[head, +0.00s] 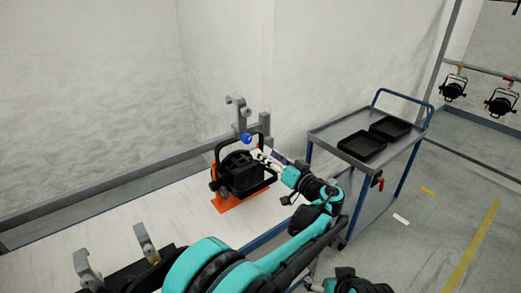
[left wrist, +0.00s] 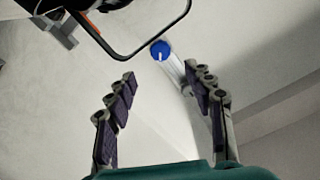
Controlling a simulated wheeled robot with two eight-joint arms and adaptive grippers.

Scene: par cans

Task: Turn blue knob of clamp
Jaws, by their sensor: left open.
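The blue knob (head: 246,137) sits low on the grey hook clamp (head: 238,112), above the black par can (head: 241,173). The can stands on an orange base (head: 240,197) on the pale table. My left gripper (head: 262,156) is open just below and right of the knob, near the can's black yoke. In the left wrist view the blue knob (left wrist: 160,50) shows ahead of the spread fingers (left wrist: 160,76), between their lines, with nothing held. Part of what seems my right arm shows at the bottom edge; its fingers are not clear.
The can's yoke (left wrist: 150,53) crosses just beside the knob. A grey cart (head: 325,135) with black trays (head: 362,145) stands right of the table. Two more clamps (head: 146,243) stand at the near left. The table's left part (head: 110,222) is clear.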

